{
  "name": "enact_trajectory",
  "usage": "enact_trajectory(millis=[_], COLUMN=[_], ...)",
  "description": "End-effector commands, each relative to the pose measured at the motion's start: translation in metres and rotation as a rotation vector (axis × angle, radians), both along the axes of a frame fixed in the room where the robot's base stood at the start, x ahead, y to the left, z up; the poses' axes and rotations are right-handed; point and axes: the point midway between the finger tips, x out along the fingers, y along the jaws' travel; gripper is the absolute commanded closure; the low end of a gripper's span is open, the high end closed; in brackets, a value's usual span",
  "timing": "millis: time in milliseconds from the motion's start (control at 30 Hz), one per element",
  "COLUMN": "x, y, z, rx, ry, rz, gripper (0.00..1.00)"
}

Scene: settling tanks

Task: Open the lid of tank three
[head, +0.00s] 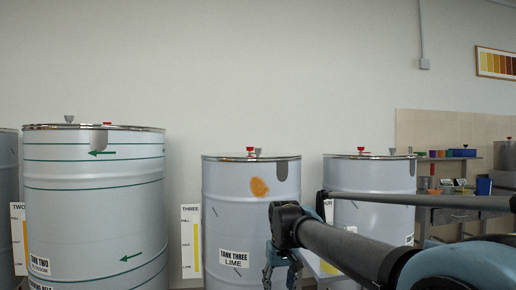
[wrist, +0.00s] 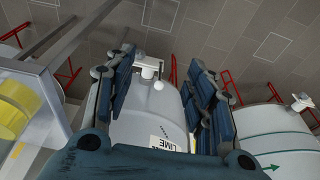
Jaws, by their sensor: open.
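Tank three (head: 222,217) is a pale grey drum labelled TANK THREE LIME, with an orange-brown stain on its side. Its lid (head: 232,158) sits on top, seen nearly edge-on, and looks shut. A red knob (head: 249,149) and a grey knob (head: 257,152) stand on the lid. My gripper (head: 282,278) points down in front of the drum's lower right side, well below the lid. In the wrist view my open gripper (wrist: 161,62) has the pale drum body (wrist: 140,122) with its LIME label behind and between the fingers. Nothing is held.
Tank two (head: 95,220), taller with green bands, stands left. Another tank (head: 370,175) stands right, partly behind my arm. A gauge board (head: 191,240) marked THREE stands left of tank three. A shelf (head: 450,158) with small items is at far right. The wall above the tanks is clear.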

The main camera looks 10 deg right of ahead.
Motion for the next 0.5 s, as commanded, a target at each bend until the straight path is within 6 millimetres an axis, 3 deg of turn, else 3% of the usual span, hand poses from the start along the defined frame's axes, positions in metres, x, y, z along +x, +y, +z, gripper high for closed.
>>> enact_trajectory(millis=[33,100,500], x=[0.017,0.04,0.163], y=[0.0,0.001,0.0], z=[0.03,0.07,0.283], rx=[0.0,0.001,0.002], ry=[-0.006,-0.014,-0.066], rz=[0.0,-0.001,-0.008], gripper=[0.5,0.5,0.5])
